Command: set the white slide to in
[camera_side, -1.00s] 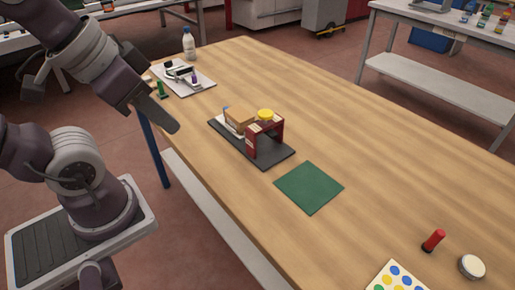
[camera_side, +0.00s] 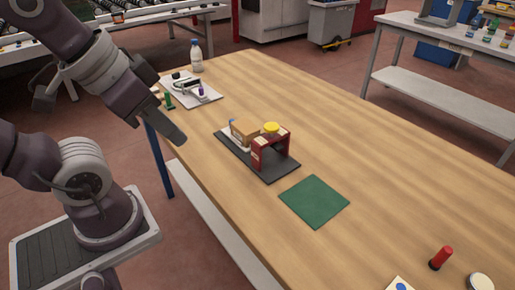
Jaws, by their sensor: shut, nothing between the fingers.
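A device on a dark base plate (camera_side: 270,176) stands on the table, with a red arch (camera_side: 271,150), a yellow round top (camera_side: 271,128) and a tan block (camera_side: 244,130). A white part (camera_side: 233,140) shows low beside the tan block; it may be the white slide, but it is mostly hidden and its position cannot be read. My gripper (camera_side: 180,138) is shut and empty. It points down at the table's left edge, left of the device and apart from it.
A white board (camera_side: 207,98) with a small black-and-white fixture lies at the far left, near a green peg (camera_side: 169,101) and a bottle (camera_side: 196,55). A green mat (camera_side: 315,201) lies in front of the device.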

